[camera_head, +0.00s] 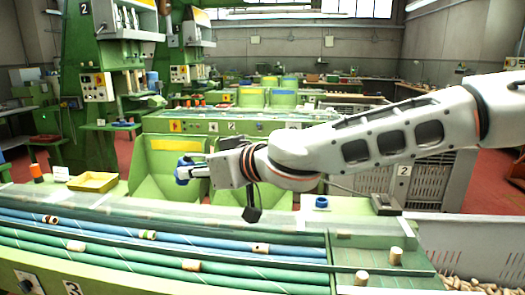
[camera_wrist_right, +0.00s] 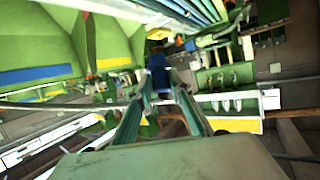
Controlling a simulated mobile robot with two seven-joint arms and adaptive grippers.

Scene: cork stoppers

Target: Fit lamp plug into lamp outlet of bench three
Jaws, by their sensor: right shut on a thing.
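My right gripper (camera_head: 190,171) reaches in from the right and hangs above the bench. It is shut on a blue plug (camera_head: 182,168), which is held at the fingertips. In the right wrist view the blue plug (camera_wrist_right: 158,77) sits between the two fingertips (camera_wrist_right: 160,92). A small blue round fitting (camera_head: 321,202) stands on the back ledge of bench three (camera_head: 73,288), to the right of the plug and apart from it. It looks like the lamp outlet, but its opening is too small to make out. My left gripper is not in view.
Green bins (camera_head: 155,185) stand behind the ledge, under the gripper. A yellow tray (camera_head: 93,181) and an orange-topped post (camera_head: 37,172) are at the left. Blue and green tubes (camera_head: 120,255) run along the bench. Cork pieces (camera_head: 396,256) and a grey crate (camera_head: 475,228) are at the right.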

